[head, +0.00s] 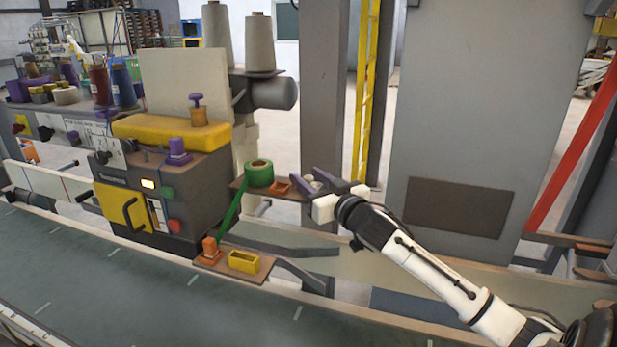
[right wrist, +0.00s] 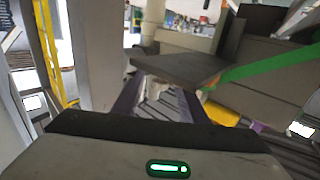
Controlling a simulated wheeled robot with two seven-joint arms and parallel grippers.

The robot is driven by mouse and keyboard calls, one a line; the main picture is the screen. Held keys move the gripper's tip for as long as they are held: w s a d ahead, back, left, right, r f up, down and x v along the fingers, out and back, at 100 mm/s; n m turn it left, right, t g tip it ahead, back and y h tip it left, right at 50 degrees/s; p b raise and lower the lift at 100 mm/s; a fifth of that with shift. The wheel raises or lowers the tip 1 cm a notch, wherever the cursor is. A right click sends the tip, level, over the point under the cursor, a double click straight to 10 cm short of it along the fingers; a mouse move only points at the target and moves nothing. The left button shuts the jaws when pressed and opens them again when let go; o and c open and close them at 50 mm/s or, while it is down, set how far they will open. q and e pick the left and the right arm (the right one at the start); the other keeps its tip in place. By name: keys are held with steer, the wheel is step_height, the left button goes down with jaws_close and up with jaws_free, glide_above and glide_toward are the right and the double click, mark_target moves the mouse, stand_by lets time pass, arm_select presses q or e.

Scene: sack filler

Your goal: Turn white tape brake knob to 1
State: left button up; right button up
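I cannot make out a knob clearly marked as the white tape brake. A green tape roll (head: 259,173) sits on a small brown shelf (head: 238,187) at the machine's right side. Green tape runs from it down to the left. My left gripper is not in view.
The sewing machine (head: 188,190) has a red button (head: 174,226) and a green button (head: 168,193). Dark knobs (head: 46,132) with white labels line the left panel. A lower plate holds a yellow box (head: 244,262). A grey column (head: 327,90) and yellow ladder (head: 366,90) stand behind my gripper.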

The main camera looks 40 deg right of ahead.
steer(key=shift+w, duration=0.2)
jaws_close()
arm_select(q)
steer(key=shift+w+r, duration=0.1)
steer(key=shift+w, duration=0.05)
